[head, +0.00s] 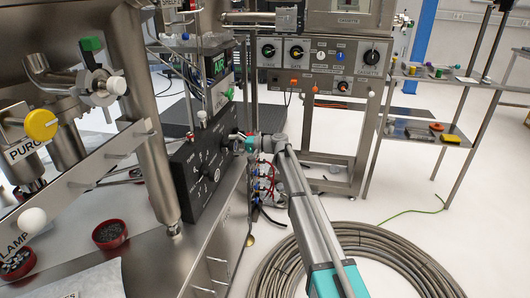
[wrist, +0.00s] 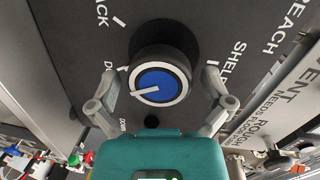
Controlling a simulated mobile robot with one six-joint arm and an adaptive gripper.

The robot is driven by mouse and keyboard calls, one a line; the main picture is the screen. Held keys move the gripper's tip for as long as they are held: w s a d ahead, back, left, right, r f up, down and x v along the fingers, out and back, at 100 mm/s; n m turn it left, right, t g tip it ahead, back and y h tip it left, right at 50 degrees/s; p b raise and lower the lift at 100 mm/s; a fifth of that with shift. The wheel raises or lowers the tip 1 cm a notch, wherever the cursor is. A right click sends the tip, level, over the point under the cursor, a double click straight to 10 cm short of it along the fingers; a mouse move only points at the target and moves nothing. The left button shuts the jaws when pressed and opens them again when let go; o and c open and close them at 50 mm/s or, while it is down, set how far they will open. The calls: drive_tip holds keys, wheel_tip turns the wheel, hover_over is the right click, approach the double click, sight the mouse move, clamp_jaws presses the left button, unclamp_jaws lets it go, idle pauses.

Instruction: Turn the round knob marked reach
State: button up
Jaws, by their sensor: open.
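A round black knob with a blue face and white ring (wrist: 160,84) sits on a dark panel (wrist: 208,22) in the wrist view. Its white pointer line points left and slightly down. Labels stand around it; one at upper right reads REACH (wrist: 287,30), another reads SHELF. My gripper (wrist: 160,77) is open, one finger on each side of the knob. Gaps seem to show between fingers and knob; contact cannot be told. In the head view the black panel (head: 205,170) faces my gripper (head: 248,142), and the knob is mostly hidden there.
A yellow knob (head: 41,124) and metal pipework stand at left. Red bowls (head: 109,235) sit on the steel bench. A second control panel (head: 325,65) stands behind, with shelves (head: 425,132) at right. A coiled hose (head: 400,262) lies on the floor below my arm.

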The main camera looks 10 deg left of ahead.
drive_tip(key=n+t, duration=0.1)
drive_tip(key=n, duration=0.4)
drive_tip(key=shift+s, duration=0.1)
drive_tip(key=n+t, duration=0.1)
drive_tip(key=n, duration=0.4)
drive_tip(key=shift+n, duration=0.3)
drive_tip(key=n+t, duration=0.1)
drive_tip(key=n, duration=0.4)
drive_tip(key=shift+s+n+b, duration=0.1)
drive_tip(key=shift+n+b, duration=0.2)
drive_tip(key=shift+b, duration=0.05)
drive_tip(key=n, duration=0.3)
drive_tip(key=n+b, duration=0.1)
drive_tip(key=n, duration=0.2)
drive_tip(key=shift+t+y, duration=0.4)
drive_tip(key=v, duration=1.3)
drive_tip(key=shift+d, duration=0.25)
drive_tip(key=shift+s, duration=0.15)
idle(1.0)
